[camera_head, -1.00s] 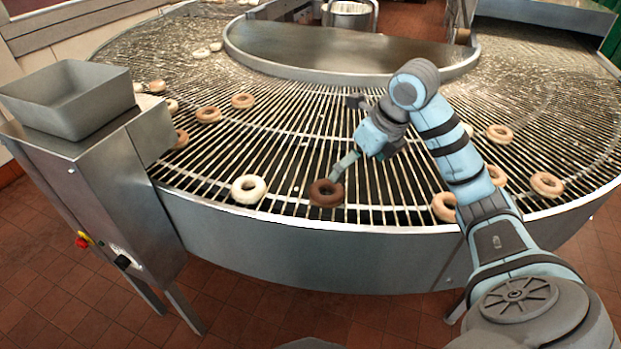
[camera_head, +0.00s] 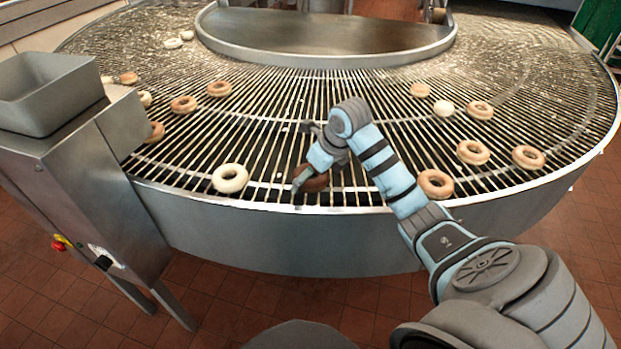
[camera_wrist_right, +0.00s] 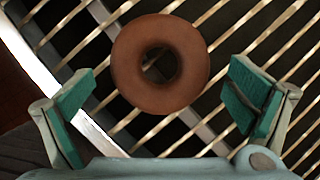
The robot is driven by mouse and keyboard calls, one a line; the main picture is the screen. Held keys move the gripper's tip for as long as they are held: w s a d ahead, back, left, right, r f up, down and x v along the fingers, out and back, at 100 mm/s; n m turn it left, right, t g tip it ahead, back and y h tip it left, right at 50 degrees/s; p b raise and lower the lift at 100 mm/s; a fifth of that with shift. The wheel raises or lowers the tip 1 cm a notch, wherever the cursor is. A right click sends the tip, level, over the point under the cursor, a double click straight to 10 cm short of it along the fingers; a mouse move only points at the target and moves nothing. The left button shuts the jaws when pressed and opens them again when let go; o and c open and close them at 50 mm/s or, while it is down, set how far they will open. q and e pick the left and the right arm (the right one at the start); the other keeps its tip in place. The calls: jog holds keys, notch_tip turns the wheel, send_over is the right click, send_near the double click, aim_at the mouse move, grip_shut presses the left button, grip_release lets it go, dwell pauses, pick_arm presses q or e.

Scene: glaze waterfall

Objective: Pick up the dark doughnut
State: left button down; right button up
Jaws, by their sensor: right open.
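The dark doughnut (camera_head: 317,180) lies on the wire conveyor (camera_head: 270,130) near its front edge. In the head view my right gripper (camera_head: 303,182) covers part of it. In the right wrist view the dark doughnut (camera_wrist_right: 160,64) shows whole, brown with a central hole. There my right gripper (camera_wrist_right: 158,112) is open, with one green-padded finger to each side of the doughnut's lower part. Gaps show between the doughnut and both pads. My left gripper is not in view.
A white doughnut (camera_head: 230,178) lies left of the dark one, and a tan doughnut (camera_head: 435,183) lies to the right. Several more are spread over the conveyor. A raised metal rim (camera_head: 330,58) stands behind. A steel machine with a hopper (camera_head: 45,90) stands at the left.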

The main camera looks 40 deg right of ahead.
jog(key=c, duration=1.3)
jog(key=shift+o, duration=0.2)
jog(key=shift+r, duration=0.15)
